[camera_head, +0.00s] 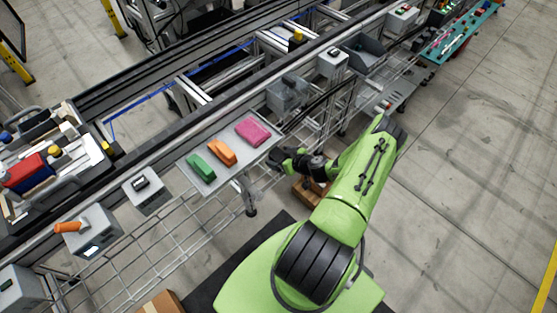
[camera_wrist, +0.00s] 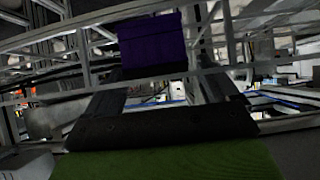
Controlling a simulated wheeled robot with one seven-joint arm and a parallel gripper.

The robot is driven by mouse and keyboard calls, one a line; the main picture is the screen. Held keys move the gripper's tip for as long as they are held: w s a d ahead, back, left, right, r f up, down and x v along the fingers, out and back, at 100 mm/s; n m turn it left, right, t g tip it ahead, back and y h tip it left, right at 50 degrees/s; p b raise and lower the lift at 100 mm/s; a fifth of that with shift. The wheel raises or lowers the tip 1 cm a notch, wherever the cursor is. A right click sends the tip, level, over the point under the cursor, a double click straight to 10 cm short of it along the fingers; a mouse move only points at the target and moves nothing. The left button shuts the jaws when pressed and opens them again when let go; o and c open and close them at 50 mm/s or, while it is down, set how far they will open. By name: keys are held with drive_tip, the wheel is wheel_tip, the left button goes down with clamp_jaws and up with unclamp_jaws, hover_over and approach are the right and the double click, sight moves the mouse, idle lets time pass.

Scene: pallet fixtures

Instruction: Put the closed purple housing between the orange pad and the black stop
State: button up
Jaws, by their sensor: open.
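The pinkish-purple housing (camera_head: 252,131) lies at the right end of a grey tray, a closed block as far as I can see. In the wrist view the dark purple housing (camera_wrist: 151,45) is ahead of my gripper, in line with the gap between the fingers. My gripper (camera_head: 277,160) is open, just off the tray's right front edge, near the housing; I see no contact. An orange piece (camera_head: 222,152) lies left of the housing on the tray, possibly the orange pad. I cannot make out a black stop.
A green piece (camera_head: 201,167) lies left of the orange piece on the tray (camera_head: 232,173). A wire mesh shelf (camera_head: 120,252) lies in front of the rail. The floor at right is clear.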

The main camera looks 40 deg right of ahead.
drive_tip(key=shift+x, duration=0.95)
drive_tip(key=shift+s+r, duration=0.1)
drive_tip(key=c, duration=1.2)
drive_tip(key=shift+c, duration=0.2)
